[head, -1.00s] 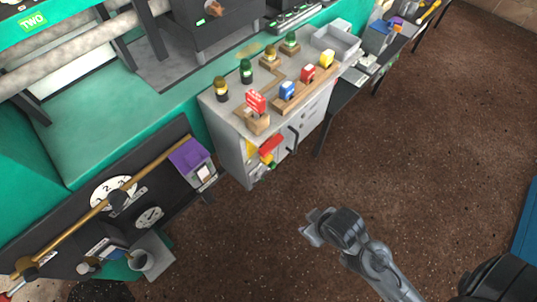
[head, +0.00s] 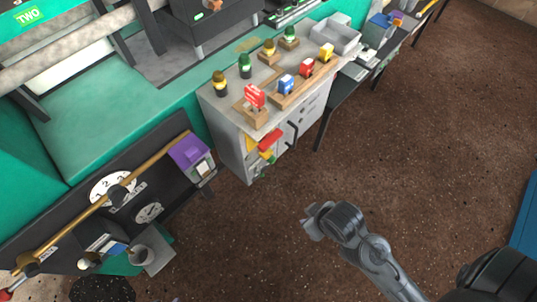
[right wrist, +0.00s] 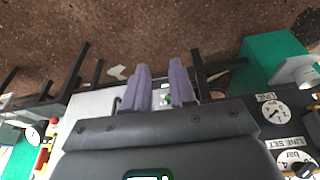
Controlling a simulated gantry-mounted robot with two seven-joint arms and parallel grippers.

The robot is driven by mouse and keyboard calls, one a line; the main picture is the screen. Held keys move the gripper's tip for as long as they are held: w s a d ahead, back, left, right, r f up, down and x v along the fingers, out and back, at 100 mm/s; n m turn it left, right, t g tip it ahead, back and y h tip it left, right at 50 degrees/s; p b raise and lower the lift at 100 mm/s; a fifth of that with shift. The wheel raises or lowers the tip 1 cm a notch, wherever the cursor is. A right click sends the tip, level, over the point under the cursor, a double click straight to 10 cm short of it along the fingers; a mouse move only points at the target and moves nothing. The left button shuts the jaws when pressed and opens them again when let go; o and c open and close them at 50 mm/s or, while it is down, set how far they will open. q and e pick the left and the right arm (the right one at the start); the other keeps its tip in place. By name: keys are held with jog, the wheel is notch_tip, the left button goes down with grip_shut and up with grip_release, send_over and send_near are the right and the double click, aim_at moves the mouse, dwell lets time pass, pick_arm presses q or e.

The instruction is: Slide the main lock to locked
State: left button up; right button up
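I cannot pick out the main lock with certainty; no readable label marks it. The grey cabinet (head: 232,137) has a red sign (head: 254,97) on its top, red, yellow and green pieces (head: 266,146) on its front and a dark handle (head: 293,134). My right gripper (head: 309,226) is over the brown floor, in front of the cabinet and apart from it. In the right wrist view its two purple-grey fingers (right wrist: 161,72) stand apart with nothing seen between them. My left gripper is not in view.
Several coloured plugs stand on the cabinet top, with a grey tray (head: 337,38) at its far end. A dark gauge panel (head: 80,215) with a brass rod and purple box (head: 190,152) lies to the left. The brown floor (head: 430,150) is open to the right.

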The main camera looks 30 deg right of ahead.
jog(key=shift+w+n, duration=0.15)
jog(key=shift+n, duration=0.15)
jog(key=shift+c, duration=1.3)
jog(key=w+n+t, duration=0.1)
jog(key=w+r+n+t, duration=0.1)
jog(key=w, duration=0.2)
jog(key=shift+a+r+n+t, duration=0.2)
jog(key=shift+r+n+t, duration=0.1)
jog(key=shift+n+t, duration=0.1)
grip_shut()
jog(key=w+d+f+n+t+h, duration=0.2)
jog(key=w+d+f+n+t, duration=0.3)
jog(key=w+n+t, duration=0.45)
jog(key=s+a+f+n+t+y+b, duration=0.25)
jog(key=f+n+t+y+b, duration=0.7)
jog(key=f+n, duration=1.05)
jog(key=w+r+n, duration=0.2)
jog(key=w+r, duration=0.3)
jog(key=r, duration=0.3)
jog(key=w+a+r+n, duration=0.1)
jog(key=w+r+n, duration=0.1)
jog(key=w+r, duration=0.4)
jog(key=shift+w+a+r+t, duration=0.15)
jog(key=shift+a+r+t, duration=0.15)
jog(key=shift+r, duration=1.4)
